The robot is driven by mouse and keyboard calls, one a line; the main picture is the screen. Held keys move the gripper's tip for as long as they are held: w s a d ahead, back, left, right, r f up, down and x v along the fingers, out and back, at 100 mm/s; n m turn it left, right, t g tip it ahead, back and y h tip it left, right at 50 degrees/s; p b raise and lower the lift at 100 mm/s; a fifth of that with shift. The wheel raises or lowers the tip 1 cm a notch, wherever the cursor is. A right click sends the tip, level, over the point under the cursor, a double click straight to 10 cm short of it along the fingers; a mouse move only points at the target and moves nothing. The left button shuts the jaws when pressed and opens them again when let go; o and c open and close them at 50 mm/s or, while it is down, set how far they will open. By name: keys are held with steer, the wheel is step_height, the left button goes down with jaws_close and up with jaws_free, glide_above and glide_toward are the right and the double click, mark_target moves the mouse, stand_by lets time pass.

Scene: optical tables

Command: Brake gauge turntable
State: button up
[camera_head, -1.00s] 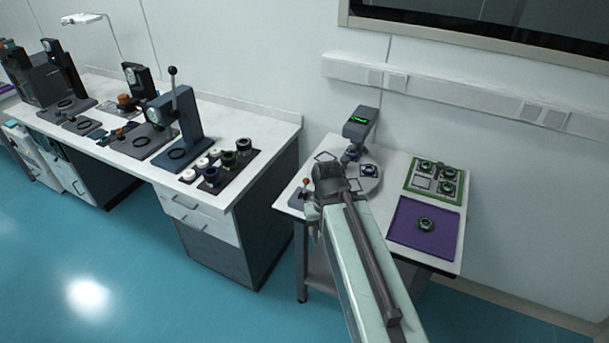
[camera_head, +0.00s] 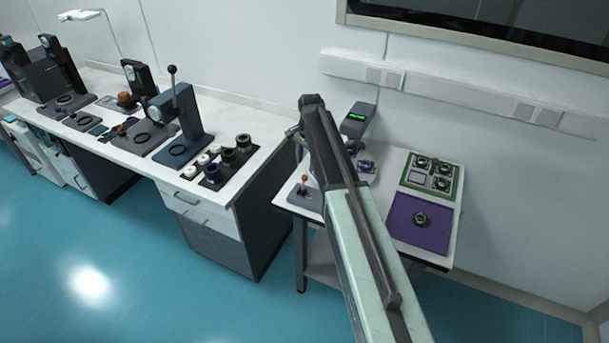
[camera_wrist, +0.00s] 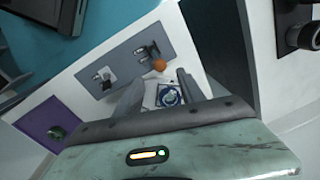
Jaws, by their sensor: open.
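The brake lever with its orange knob (camera_head: 304,178) stands on a grey base plate (camera_head: 303,198) at the table's left front. The pale turntable (camera_head: 370,181) is mostly hidden behind my arm; a blue round part (camera_head: 367,166) on it shows. The gauge head (camera_head: 357,121) with a green display stands behind it. In the wrist view, the orange knob (camera_wrist: 159,65) and grey plate (camera_wrist: 125,62) lie beyond my open gripper (camera_wrist: 160,84). A blue round part (camera_wrist: 169,96) shows between its fingers, apparently below them. In the head view my gripper is largely hidden by the arm.
A purple mat (camera_head: 405,236) with a dark green ring part (camera_head: 420,219) lies at the table's right front. A green-edged tray (camera_head: 404,183) with several parts is behind it. A long bench (camera_head: 255,160) with gauges and rings stands left, across a floor gap.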

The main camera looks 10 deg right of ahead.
mark_target(304, 182)
steer(key=f+b, duration=0.3)
steer(key=f, duration=0.1)
steer(key=f+b, duration=0.3)
steer(key=b, duration=0.1)
steer(key=shift+w+a+f, duration=0.15)
steer(key=shift+w+f, duration=0.05)
steer(key=shift+f, duration=0.15)
steer(key=shift+r, duration=0.15)
jaws_close()
